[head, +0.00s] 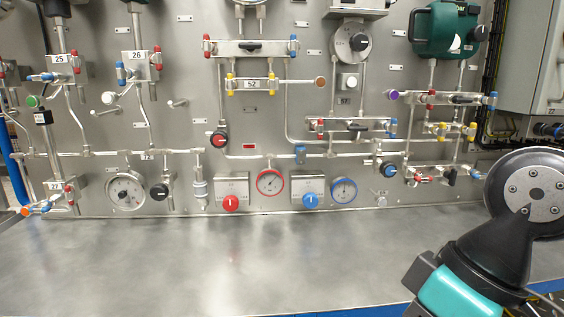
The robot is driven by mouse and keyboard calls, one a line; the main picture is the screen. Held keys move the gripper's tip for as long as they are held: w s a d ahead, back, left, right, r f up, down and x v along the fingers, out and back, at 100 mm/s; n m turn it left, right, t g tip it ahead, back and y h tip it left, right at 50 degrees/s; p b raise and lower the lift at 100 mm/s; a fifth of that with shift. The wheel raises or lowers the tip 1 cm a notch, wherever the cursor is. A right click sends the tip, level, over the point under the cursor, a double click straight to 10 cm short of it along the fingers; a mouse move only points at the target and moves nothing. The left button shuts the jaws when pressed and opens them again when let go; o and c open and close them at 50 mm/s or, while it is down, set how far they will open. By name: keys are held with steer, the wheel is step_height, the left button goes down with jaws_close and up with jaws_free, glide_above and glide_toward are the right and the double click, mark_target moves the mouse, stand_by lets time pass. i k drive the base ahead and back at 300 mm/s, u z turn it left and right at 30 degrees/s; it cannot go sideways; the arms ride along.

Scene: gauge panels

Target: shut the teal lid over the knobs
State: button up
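A dark teal rounded housing (432,30) is mounted high on the right of the metal panel. A red knob (231,203) and a blue knob (310,200) sit uncovered on square plates low on the panel. A black knob (159,191) is further left. Part of my arm, black with a teal section, fills the lower right. My gripper's fingers are not visible.
The bare steel worktop (200,255) in front of the panel is clear. Gauges, pipes and colored valves stick out across the panel, including a red-rimmed gauge (270,182) and a white gauge (125,191). A grey cabinet (527,55) stands at the upper right.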

mark_target(432, 31)
steer(key=z, duration=0.15)
steer(key=k, duration=0.4)
steer(key=u, duration=0.8)
steer(key=i, duration=1)
steer(key=z, duration=0.15)
